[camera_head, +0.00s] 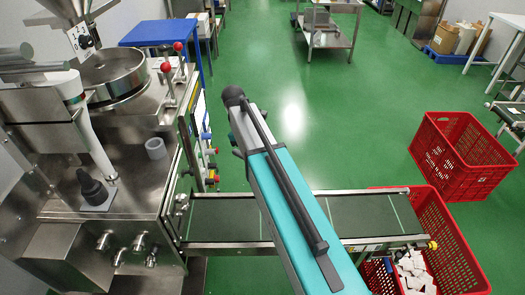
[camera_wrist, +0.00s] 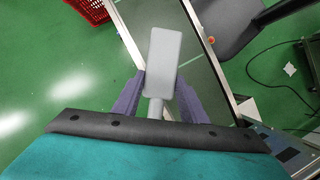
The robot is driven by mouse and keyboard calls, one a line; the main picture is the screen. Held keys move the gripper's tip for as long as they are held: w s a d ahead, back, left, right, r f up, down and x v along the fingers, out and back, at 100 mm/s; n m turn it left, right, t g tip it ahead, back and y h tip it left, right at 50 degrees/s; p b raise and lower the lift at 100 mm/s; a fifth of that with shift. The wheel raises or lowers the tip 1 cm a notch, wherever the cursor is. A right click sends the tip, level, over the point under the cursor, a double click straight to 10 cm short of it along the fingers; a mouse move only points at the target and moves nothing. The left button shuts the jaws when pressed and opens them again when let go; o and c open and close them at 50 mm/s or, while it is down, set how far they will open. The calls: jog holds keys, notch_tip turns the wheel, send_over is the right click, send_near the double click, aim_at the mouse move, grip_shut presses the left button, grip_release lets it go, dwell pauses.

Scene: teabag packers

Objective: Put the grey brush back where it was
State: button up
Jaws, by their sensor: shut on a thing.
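The grey brush (camera_wrist: 164,58) shows in the middle of the wrist view, with a pale rectangular head and a short handle running down between the fingers. My gripper (camera_wrist: 158,82) has purple fingers on either side of the handle and is shut on it. The brush head points away from my wrist, over or in front of the conveyor's edge; I cannot tell the height. In the head view my teal arm crosses the middle, and neither the brush nor the gripper can be made out.
The conveyor (camera_head: 225,217) runs from the steel machine (camera_head: 140,185) to a red crate (camera_head: 450,240) holding white packets. Another red crate (camera_head: 460,160) stands behind. A grey cup (camera_head: 155,148) and a black-topped object (camera_head: 93,188) stand on the machine's top.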

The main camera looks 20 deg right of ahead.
jog(key=f, duration=0.2)
jog(key=s+f+m, duration=0.1)
jog(key=f, duration=0.1)
jog(key=s+f+m, duration=0.1)
jog(key=f, duration=0.1)
jog(key=shift+a+f+g+y, duration=0.2)
jog(key=shift+g+y, duration=0.1)
jog(key=shift+y, duration=0.1)
jog(key=shift+d+m, duration=0.15)
jog(key=shift+m, duration=0.15)
